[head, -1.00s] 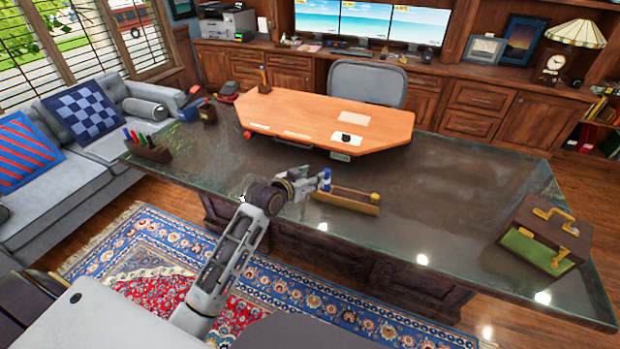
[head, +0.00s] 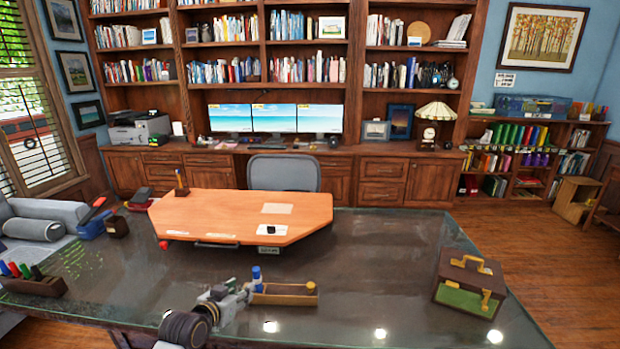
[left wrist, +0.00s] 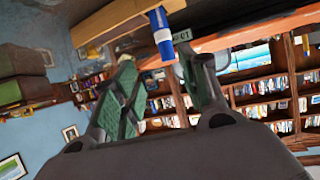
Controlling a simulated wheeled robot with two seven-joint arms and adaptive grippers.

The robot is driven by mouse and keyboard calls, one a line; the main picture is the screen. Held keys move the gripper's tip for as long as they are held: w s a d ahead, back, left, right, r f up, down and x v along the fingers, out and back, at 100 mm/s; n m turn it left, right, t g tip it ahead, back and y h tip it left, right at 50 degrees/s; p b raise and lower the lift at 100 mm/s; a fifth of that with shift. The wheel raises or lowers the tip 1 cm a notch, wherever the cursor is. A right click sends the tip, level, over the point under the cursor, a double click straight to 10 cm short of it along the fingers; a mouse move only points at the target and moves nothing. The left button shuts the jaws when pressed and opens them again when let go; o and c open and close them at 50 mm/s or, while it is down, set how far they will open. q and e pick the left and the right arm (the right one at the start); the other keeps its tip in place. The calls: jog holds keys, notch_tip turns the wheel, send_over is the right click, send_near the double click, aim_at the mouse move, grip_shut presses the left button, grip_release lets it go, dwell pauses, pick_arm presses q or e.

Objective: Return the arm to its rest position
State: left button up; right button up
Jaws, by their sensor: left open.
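My left arm comes in from the bottom of the head view, and its gripper (head: 243,290) is open at the left end of a small wooden tray (head: 292,299) on the glass-topped desk. A blue marker-like item (head: 257,279) stands upright at that end of the tray, just beyond the fingertips. In the left wrist view, the two green-padded fingers (left wrist: 165,78) are spread with nothing held. The blue item (left wrist: 160,32) and the tray (left wrist: 112,20) show past the tips. My right gripper is not in view.
An orange desktop board (head: 235,212) lies behind the tray. A brown case with brass handles (head: 468,282) sits to the right, and a pen holder (head: 35,284) to the left. The glass between tray and case is clear. Bookcases and monitors stand behind.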

pick_arm(q)
jog(key=s+f+g+y, duration=0.1)
jog(key=s+f+g, duration=0.2)
jog(key=s, duration=0.7)
jog(key=s+f+g+y, duration=0.1)
jog(key=s+f+g, duration=0.25)
jog(key=s, duration=0.55)
jog(key=s+f+g+y, duration=0.1)
jog(key=s+f+g, duration=0.15)
jog(key=s, duration=0.75)
notch_tip(320, 180, down, 34)
jog(key=s+g, duration=0.1)
jog(key=s, duration=0.1)
jog(key=s+a+f, duration=0.3)
jog(key=s+f, duration=0.6)
jog(key=s, duration=0.2)
jog(key=s+a+f+g, duration=0.1)
jog(key=s+a+f, duration=0.1)
jog(key=s+f, duration=0.8)
jog(key=shift+s+a+f, duration=0.3)
jog(key=shift+s+a, duration=0.05)
jog(key=shift+a, duration=0.05)
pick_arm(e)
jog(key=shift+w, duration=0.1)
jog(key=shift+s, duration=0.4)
